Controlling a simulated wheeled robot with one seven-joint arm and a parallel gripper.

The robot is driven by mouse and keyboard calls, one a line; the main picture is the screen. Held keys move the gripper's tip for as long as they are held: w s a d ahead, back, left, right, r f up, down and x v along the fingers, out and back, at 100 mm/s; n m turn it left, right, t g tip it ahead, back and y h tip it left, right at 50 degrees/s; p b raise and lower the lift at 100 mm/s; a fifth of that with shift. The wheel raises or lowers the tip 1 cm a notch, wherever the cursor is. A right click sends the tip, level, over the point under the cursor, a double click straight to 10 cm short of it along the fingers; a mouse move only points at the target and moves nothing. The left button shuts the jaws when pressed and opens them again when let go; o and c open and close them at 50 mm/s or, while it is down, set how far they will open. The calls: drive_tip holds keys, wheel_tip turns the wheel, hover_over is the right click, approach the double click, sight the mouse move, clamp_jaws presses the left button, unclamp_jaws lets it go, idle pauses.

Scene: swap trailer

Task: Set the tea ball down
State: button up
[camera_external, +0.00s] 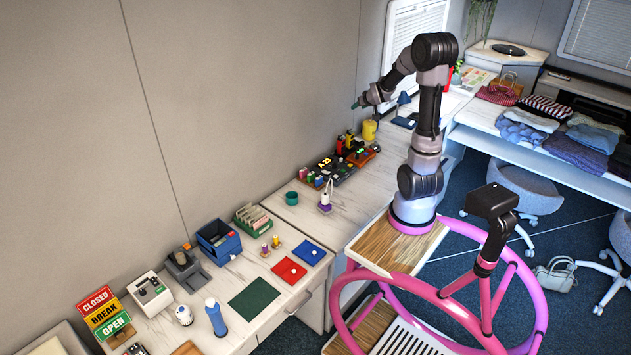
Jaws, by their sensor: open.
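My gripper (358,103) is at the end of my raised arm, over the far end of the counter and close to the wall. It is small in this view. Its teal fingertips point left and down, above and left of a yellow cylinder (369,131). It is open, and I see nothing between the fingers. I cannot pick out a tea ball with certainty. Small round items lie on the red mat (281,267) and the blue mat (307,246), too small to identify.
The counter holds a blue bin (218,243), a blue bottle (215,317), a card box (252,219), a teal cup (291,198) and a stand with a white and purple item (326,197). A dark green mat (254,299) is bare. Folded clothes (532,112) lie on the right-hand bench.

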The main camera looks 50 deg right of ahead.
drive_tip(key=s+a+r+y, duration=0.1)
drive_tip(key=s+a+r, duration=0.15)
drive_tip(key=a, duration=0.25)
drive_tip(key=s+a+r+n+y, duration=0.1)
drive_tip(key=a+r, duration=0.2)
drive_tip(key=a, duration=0.3)
drive_tip(key=s+a+r+y, duration=0.1)
drive_tip(key=s+a+r, duration=0.1)
drive_tip(key=a, duration=0.3)
drive_tip(key=s+a+r+n+g+y, duration=0.1)
drive_tip(key=s+a+r+n+y, duration=0.1)
drive_tip(key=s+a, duration=1.2)
drive_tip(key=shift+a+r+g+y, duration=0.35)
drive_tip(key=shift+r+y, duration=0.2)
drive_tip(key=shift+y, duration=0.65)
